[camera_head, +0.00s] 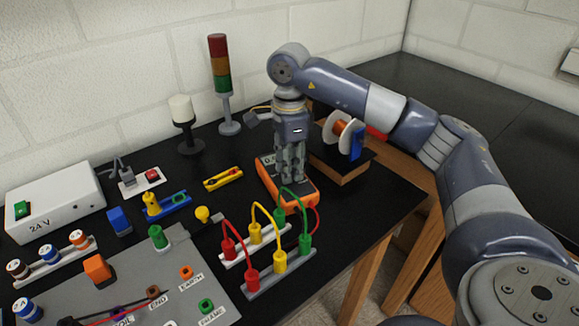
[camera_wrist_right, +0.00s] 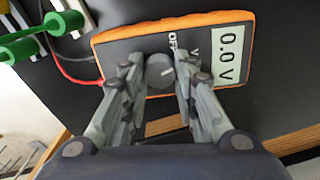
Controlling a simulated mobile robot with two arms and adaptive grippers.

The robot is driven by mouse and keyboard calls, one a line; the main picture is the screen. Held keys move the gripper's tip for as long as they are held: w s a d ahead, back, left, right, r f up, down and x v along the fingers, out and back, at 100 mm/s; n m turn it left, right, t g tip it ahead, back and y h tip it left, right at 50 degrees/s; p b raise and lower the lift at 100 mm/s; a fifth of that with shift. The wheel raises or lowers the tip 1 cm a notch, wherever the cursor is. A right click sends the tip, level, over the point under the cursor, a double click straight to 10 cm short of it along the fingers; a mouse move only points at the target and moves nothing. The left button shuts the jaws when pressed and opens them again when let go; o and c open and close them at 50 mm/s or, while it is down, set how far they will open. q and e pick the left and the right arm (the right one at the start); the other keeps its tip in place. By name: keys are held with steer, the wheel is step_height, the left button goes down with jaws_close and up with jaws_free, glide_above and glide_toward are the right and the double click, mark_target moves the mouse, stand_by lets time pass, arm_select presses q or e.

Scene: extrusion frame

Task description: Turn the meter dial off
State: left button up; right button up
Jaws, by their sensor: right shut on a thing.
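The orange-rimmed meter (camera_head: 305,199) lies on the black bench under my right gripper (camera_head: 290,178). In the right wrist view the meter (camera_wrist_right: 184,23) has a lit display (camera_wrist_right: 230,58) reading "0.0 V". The round grey dial (camera_wrist_right: 159,71) sits between the two fingers of my right gripper (camera_wrist_right: 158,70), which is shut on it. The dial's small pale mark faces right in that view, on the display side. "OFF" and "V" labels are printed beside the dial, partly hidden by a finger. My left gripper is not in view.
Red, yellow and green plug leads (camera_head: 256,222) stand close in front of the meter. A wire spool (camera_head: 342,131) on a wooden block is to its right. A signal tower (camera_head: 222,85) stands behind. A white 24 V supply (camera_head: 55,205) is at the left.

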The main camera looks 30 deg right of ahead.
steer(key=n, duration=0.4)
steer(key=shift+w+n, duration=0.1)
steer(key=shift+n, duration=0.2)
steer(key=shift+n+b, duration=0.4)
steer(key=shift+n, duration=1.2)
steer(key=o, duration=1.1)
step_height(320, 180, up, 12)
steer(key=shift+r, duration=0.1)
